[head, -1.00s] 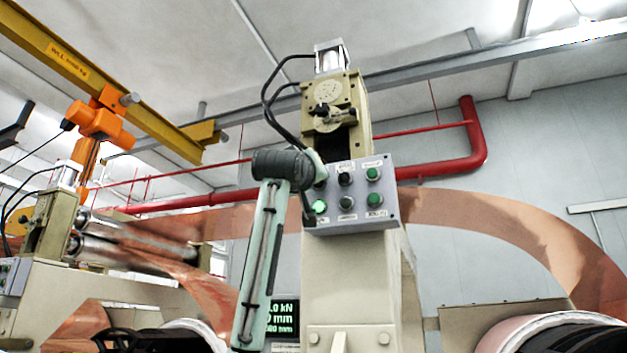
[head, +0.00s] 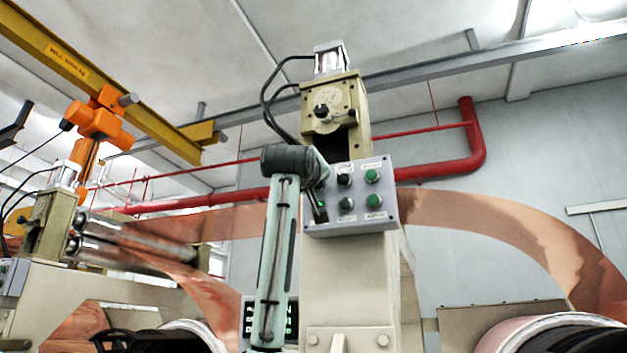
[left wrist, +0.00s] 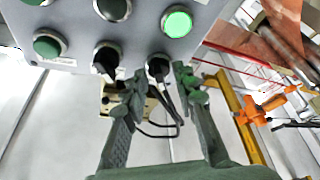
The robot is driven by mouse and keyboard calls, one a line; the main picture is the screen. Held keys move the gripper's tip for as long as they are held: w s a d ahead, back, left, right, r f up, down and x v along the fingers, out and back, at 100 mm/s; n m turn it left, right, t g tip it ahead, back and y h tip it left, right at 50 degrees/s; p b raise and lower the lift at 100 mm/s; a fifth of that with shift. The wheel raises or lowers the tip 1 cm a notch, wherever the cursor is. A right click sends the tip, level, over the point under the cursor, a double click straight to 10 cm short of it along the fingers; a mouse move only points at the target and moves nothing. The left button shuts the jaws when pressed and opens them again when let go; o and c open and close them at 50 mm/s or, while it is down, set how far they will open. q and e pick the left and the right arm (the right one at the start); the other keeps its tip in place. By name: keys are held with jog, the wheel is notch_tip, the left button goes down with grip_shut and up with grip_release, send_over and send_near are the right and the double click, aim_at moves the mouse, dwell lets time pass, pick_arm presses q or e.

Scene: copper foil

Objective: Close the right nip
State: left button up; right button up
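The grey control panel (head: 360,215) on the beige column carries black selector knobs and green buttons. In the left wrist view, the panel (left wrist: 75,20) is at the top with a lit green button (left wrist: 177,22). My left gripper (left wrist: 160,80) is open, its fingers on either side of a black selector knob (left wrist: 158,66); contact is not clear. A second black selector (left wrist: 105,59) is beside it. In the head view, my left wrist covers the panel's left column of controls. The other selector shows there (head: 344,180). My right gripper is out of view.
Copper foil (head: 490,220) runs behind the column to a roll (head: 550,335) at lower right. Metal rollers (head: 140,245) stand at left. A readout (head: 250,315) is partly covered by my left arm. Cables (head: 268,100) hang beside the column top (head: 335,105).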

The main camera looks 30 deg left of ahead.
pick_arm(q)
jog(key=v, duration=1.2)
dwell(0.3)
